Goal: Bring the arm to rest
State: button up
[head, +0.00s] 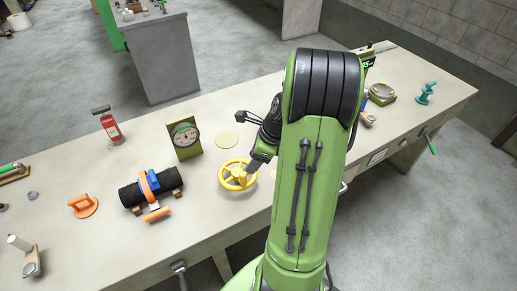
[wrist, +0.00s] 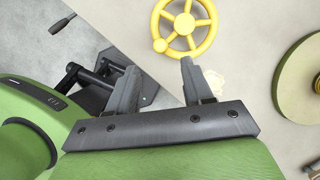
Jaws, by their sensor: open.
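My green arm rises through the middle of the head view and bends over the workbench (head: 330,205). My gripper (head: 258,162) is beside the yellow handwheel (head: 225,183) on the bench, partly hidden by my arm. In the wrist view my gripper (wrist: 155,85) has its two grey fingers wide apart with nothing between them. The yellow handwheel (wrist: 203,25) shows beyond the fingertips there, apart from them as far as I can tell.
A teal part (head: 426,93) stands at right. Bare bench lies near the front.

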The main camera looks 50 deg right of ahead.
jog(key=v, duration=0.3)
jog(key=shift+s+r, duration=0.1)
jog(key=shift+r, duration=0.25)
jog(key=s+a+r+n+h, duration=0.1)
jog(key=a+r+n, duration=0.4)
jog(key=a+n, duration=0.25)
jog(key=s+a+r+n+h, duration=0.1)
jog(key=a+r+n, duration=0.4)
jog(key=a+n, duration=0.25)
jog(key=s+a+r+n+t, duration=0.1)
jog(key=s+a+n, duration=0.6)
jog(key=n, duration=0.7)
jog(key=shift+s+r+t+h, duration=0.35)
jog(key=shift+s+r, duration=0.35)
jog(key=shift+s, duration=0.4)
